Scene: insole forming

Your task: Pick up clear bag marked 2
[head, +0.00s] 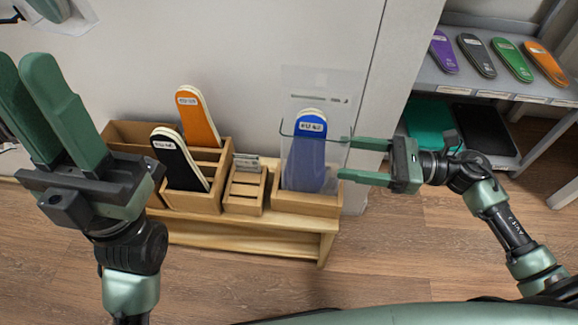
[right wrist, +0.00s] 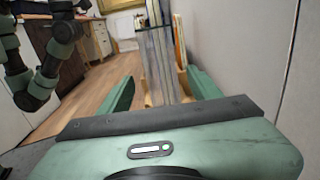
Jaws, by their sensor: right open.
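A clear bag (head: 336,88) stands upright around a blue insole (head: 306,160) at the right end of the wooden rack. It has a small dark line of print near its top; I cannot read a 2 on it. My right gripper (head: 342,158) is open at the bag's right side, its fingertips at the bag's edge. In the right wrist view the clear sheets (right wrist: 157,50) stand ahead between the open fingers (right wrist: 162,85). My left gripper (head: 22,62) is at the left, away from the bag, holding nothing that I can see; its opening is unclear.
The wooden rack (head: 250,232) also holds an orange insole (head: 197,115) and a black insole (head: 178,160). A grey shelf (head: 440,85) with several insoles stands at the right. A wall is close behind the rack.

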